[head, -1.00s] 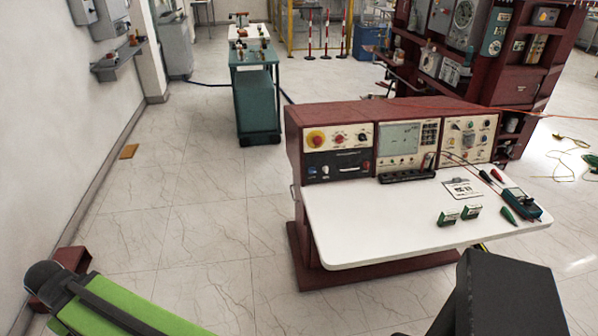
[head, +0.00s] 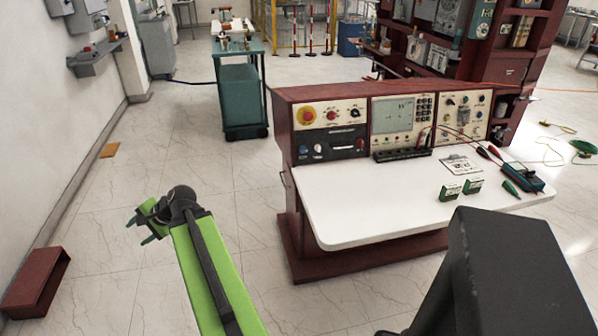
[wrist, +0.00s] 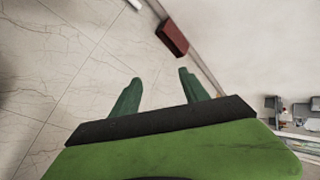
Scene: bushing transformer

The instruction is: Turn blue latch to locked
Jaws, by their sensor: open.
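A small blue knob (head: 304,149), which may be the blue latch, sits on the dark lower-left panel of the red control console (head: 287,165). It is too small to tell which way it is turned. My gripper (head: 140,231) is open and empty in the head view, over the floor to the left of the console and well apart from it. The console and the blue knob do not show in the wrist view.
A white worktop (head: 385,195) juts out from the console, with green-and-white boxes (head: 461,190) and a meter (head: 523,177) on it. A dark red box (head: 35,283) lies on the floor at the left. A teal cart (head: 240,95) stands behind.

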